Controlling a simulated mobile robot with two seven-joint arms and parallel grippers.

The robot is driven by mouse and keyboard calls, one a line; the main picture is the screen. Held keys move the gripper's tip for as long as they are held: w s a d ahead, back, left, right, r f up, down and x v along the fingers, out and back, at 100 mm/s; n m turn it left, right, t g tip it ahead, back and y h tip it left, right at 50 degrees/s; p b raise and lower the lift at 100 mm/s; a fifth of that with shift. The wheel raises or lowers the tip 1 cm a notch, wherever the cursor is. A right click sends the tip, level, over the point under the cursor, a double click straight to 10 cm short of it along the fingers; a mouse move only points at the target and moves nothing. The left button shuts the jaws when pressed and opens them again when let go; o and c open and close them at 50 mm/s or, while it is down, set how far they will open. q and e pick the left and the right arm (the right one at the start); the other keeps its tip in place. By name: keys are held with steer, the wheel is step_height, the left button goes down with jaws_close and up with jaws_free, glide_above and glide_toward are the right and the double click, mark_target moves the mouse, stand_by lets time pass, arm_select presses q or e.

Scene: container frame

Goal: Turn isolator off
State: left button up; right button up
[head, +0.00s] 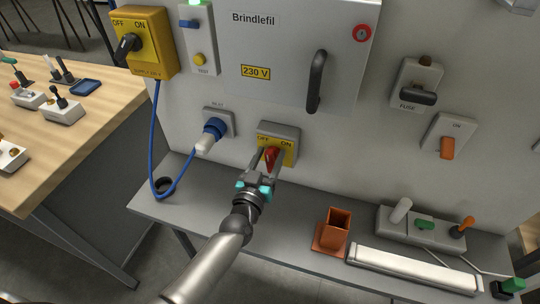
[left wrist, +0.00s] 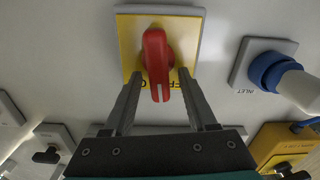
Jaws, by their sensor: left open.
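The isolator is a red rotary handle (head: 271,156) on a yellow plate (head: 291,152) marked OFF and ON, set on a grey box on the panel. In the left wrist view the red handle (left wrist: 156,55) stands near upright on the yellow plate (left wrist: 131,38), seen upside down, its narrow end towards the labels. The exact switch position is hard to tell. My left gripper (head: 267,164) is open in front of it. In the left wrist view its fingertips (left wrist: 160,76) lie either side of the handle's lower part, with visible gaps. My right gripper is not in view.
A blue inlet plug (head: 214,129) with a cable is left of the isolator. A yellow supply switch (head: 143,42) with a black handle is upper left. A cabinet handle (head: 316,80) juts out above.

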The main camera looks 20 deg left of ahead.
arm_select(q)
steer(key=shift+w, duration=0.35)
jaws_close()
stand_by(0.3)
